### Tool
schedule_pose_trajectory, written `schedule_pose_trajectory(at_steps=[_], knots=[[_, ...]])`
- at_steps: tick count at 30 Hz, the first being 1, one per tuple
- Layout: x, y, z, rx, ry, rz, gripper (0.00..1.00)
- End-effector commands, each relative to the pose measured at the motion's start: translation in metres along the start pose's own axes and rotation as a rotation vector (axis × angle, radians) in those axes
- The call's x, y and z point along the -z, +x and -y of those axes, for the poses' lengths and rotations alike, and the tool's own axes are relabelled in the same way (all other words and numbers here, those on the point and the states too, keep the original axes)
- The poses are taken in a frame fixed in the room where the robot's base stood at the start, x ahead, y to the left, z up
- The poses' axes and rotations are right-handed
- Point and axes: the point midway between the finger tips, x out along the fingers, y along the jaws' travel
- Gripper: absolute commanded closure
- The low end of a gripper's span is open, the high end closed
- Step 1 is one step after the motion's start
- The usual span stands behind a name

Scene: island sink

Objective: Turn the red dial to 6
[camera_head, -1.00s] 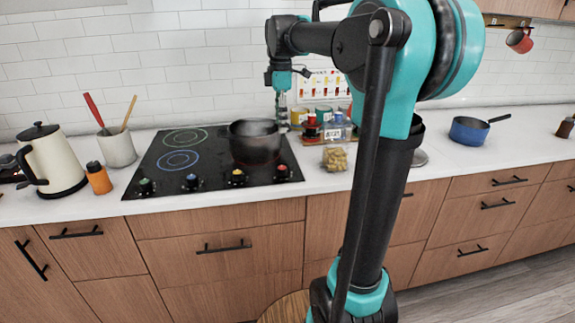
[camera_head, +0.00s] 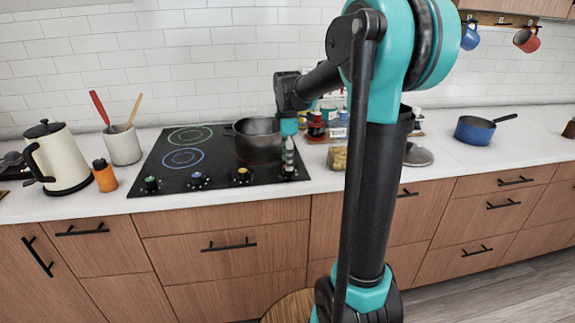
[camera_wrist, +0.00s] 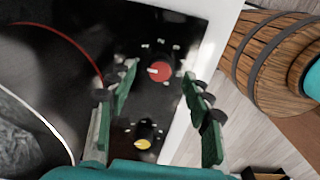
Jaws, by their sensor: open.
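The red dial (camera_wrist: 159,71) is on the black cooktop near its edge in the wrist view, with small pale marks around it. I cannot read which mark it points at. My gripper (camera_wrist: 158,82) is open, with its two green-padded fingers on either side of the red dial and apart from it. In the head view my gripper (camera_head: 288,160) hangs over the right front corner of the cooktop (camera_head: 215,190) and hides the red dial. The yellow dial (camera_wrist: 143,138) lies beside the red one, nearer my wrist.
A dark pot (camera_head: 257,142) stands on the cooktop just left of my gripper. A glass jar (camera_head: 338,155) stands close on the right. Green (camera_head: 151,184) and blue dials (camera_head: 198,179) line the front edge. The counter at far right holds a blue pan (camera_head: 475,130).

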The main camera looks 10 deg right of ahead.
Motion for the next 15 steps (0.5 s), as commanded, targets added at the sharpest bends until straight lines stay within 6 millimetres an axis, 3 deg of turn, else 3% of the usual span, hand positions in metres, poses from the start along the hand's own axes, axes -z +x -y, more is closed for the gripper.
schedule_pose_trajectory(at_steps=[6, 15], knots=[[0.0, 0.02, 0.0, 0.0, 0.0, 0.0, 0.49], [0.0, 0.024, 0.0, 0.0, 0.0, 0.0, 0.49]])
